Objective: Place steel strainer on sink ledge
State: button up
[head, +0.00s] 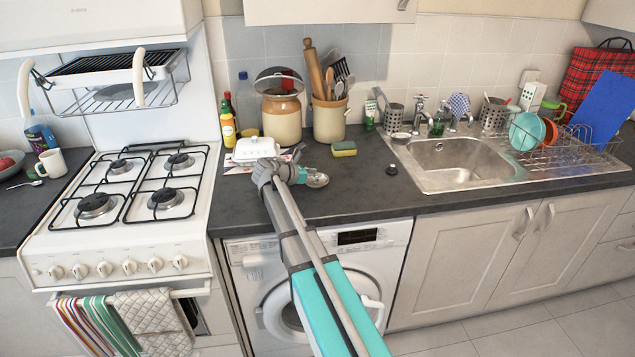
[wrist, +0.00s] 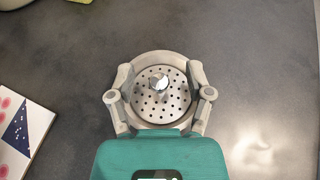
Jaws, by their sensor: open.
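The steel strainer (wrist: 150,105) is a round, perforated disc with a pale rim and a small central knob. It lies on the dark worktop, and in the head view it shows as a small shiny round piece (head: 318,180). My gripper (wrist: 160,73) is open, with one finger at each side of the strainer; whether they touch it I cannot tell. In the head view my gripper (head: 300,176) is low over the counter above the washer. The steel sink ledge (head: 403,155) is to the right, around the basin.
A small steel dish (head: 401,137) is on the ledge's left side. A white butter dish (head: 256,149) stands behind my gripper. The front left ledge looks clear.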

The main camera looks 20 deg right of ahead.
aim_at(316, 175)
grip_shut()
jog(key=shift+r, duration=0.15)
dwell(0.4)
notch_tip(316, 175, up, 3)
jog(key=p, duration=0.3)
jog(key=s+d+r+p, duration=0.1)
jog(key=s+r+p, duration=0.8)
jog(key=s, duration=0.5)
jog(key=shift+d+r+p, duration=0.15)
jog(key=shift+r+p, duration=0.2)
jog(key=shift+p, duration=0.2)
